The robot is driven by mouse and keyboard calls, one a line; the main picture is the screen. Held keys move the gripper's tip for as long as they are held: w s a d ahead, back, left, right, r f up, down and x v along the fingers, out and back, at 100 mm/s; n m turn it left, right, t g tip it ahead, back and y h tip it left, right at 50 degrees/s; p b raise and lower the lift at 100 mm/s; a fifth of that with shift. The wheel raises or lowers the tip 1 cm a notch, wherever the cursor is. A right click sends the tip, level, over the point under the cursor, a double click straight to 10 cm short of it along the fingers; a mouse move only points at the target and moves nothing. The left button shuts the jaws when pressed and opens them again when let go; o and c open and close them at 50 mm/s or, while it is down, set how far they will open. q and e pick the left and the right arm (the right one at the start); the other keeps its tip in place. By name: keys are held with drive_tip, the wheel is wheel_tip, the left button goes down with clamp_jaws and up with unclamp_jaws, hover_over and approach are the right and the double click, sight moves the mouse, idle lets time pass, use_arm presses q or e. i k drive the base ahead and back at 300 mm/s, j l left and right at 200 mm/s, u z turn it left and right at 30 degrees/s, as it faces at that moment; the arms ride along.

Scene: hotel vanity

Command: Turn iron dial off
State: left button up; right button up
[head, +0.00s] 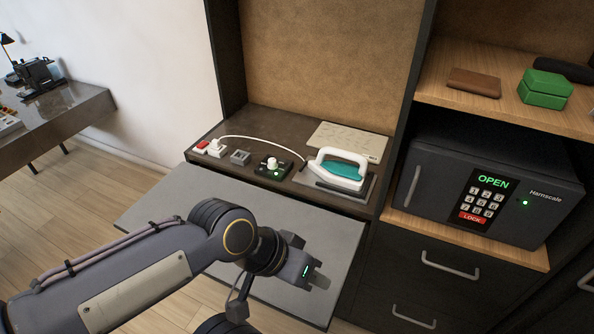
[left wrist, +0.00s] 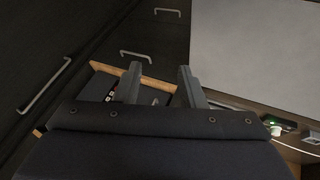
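The iron dial is a white knob (head: 272,163) on a small black box (head: 283,172) with a lit green light, on the vanity shelf. The knob also shows at the right of the left wrist view (left wrist: 276,131), with a green glow beside it. The white and teal iron (head: 340,171) sits on a grey rest (head: 366,190) right of the dial. My left gripper (head: 317,277) is in front of and below the shelf, over the grey board, apart from the dial. In the left wrist view its two fingers (left wrist: 160,76) are spread with nothing held. My right gripper is not seen.
A grey pull-out board (head: 170,196) lies in front of the shelf. A white plug with a red switch (head: 203,146) and a grey box (head: 240,157) stand left of the dial. A white cord arcs behind. A black safe (head: 430,165) reading OPEN stands at right, above drawers.

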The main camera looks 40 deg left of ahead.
sight(272, 165)
drive_tip(key=j+u, duration=0.1)
drive_tip(key=u, duration=0.65)
drive_tip(key=i+j+u, duration=0.1)
drive_tip(key=u, duration=0.65)
drive_tip(key=i+j, duration=0.05)
